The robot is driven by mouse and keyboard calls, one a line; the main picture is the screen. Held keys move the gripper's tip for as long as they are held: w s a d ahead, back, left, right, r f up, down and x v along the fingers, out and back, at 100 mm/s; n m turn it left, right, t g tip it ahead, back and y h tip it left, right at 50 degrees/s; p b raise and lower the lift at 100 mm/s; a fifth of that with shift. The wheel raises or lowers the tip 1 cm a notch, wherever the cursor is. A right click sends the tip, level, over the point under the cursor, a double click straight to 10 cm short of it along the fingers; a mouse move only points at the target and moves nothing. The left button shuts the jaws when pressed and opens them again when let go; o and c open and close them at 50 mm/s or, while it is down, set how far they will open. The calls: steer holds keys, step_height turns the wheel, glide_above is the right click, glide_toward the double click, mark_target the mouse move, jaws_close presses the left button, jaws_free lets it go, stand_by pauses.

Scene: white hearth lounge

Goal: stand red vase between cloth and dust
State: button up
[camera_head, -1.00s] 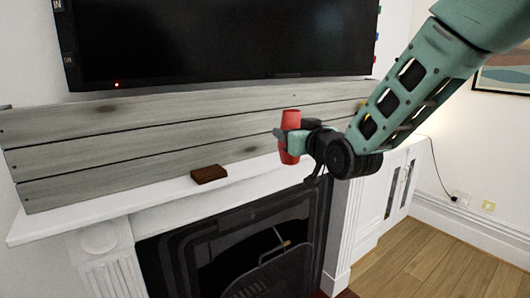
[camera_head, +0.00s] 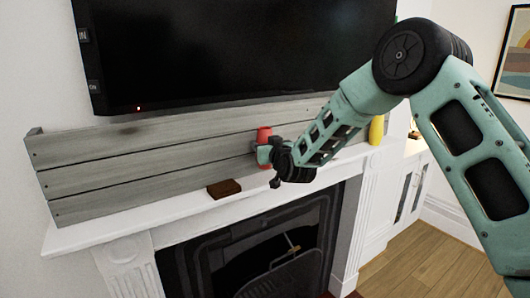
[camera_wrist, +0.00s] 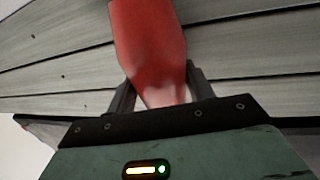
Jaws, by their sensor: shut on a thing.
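The red vase (camera_head: 264,135) is in my gripper (camera_head: 263,154), upright or nearly so, over the white mantel shelf (camera_head: 170,212) and in front of the grey boards. I cannot tell whether its base touches the shelf. The wrist view shows the red vase (camera_wrist: 150,45) between the two dark fingers of my gripper (camera_wrist: 160,88), which is shut on it. A small dark brown block (camera_head: 224,188) lies on the shelf to the left of the vase. I cannot make out a cloth or dust for certain.
Grey plank boards (camera_head: 140,165) stand along the back of the shelf, below a black television (camera_head: 240,50). A yellow object (camera_head: 376,130) stands toward the shelf's right end, beyond my arm. The fireplace (camera_head: 255,255) is below. The shelf's left part is clear.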

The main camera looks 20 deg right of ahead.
step_height(320, 180, down, 4)
steer(key=shift+r+p, duration=0.25)
steer(key=shift+p, duration=0.75)
steer(key=shift+w+a+f+p, duration=0.1)
steer(key=shift+p, duration=0.2)
steer(key=shift+f, duration=0.2)
steer(key=shift+f, duration=0.15)
steer(key=o, duration=1.3)
